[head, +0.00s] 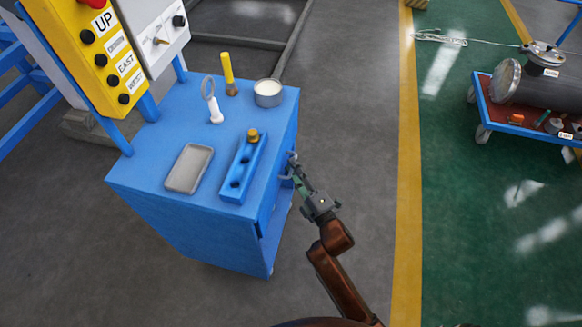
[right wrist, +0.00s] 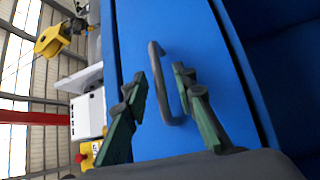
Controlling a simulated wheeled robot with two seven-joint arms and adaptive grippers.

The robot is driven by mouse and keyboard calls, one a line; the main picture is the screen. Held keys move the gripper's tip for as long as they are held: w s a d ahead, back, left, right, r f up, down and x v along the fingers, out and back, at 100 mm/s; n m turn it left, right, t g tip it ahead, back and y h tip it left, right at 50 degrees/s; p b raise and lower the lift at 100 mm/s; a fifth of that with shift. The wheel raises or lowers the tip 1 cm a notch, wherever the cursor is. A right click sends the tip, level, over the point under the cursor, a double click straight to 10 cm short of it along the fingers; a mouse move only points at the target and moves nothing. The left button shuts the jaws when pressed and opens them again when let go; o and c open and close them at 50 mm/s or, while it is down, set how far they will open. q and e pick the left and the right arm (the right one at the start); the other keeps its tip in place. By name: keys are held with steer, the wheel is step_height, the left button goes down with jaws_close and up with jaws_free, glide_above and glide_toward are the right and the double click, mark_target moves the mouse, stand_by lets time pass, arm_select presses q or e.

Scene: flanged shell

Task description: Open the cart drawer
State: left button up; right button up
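The blue cart (head: 150,215) stands left of centre in the head view, with its drawer side facing right. In the right wrist view the blue drawer front (right wrist: 215,70) fills the middle and carries a grey bar handle (right wrist: 166,85). My right gripper (head: 293,170) is at the handle on the cart's right side. In the right wrist view its two green fingers (right wrist: 160,90) are open, one on each side of the handle, with a gap showing. The drawer looks closed. My left gripper is not in view.
On the cart top are a grey tray (head: 189,168), a blue holder block (head: 236,182), a white-handled magnifier-like tool (head: 215,112), a yellow-handled brush (head: 228,75) and a round tin (head: 268,92). The grey floor (head: 350,120) right of the cart is clear.

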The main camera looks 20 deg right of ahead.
steer(key=shift+w+r, duration=0.1)
steer(key=shift+w, duration=0.2)
steer(key=shift+c, duration=0.4)
jaws_close()
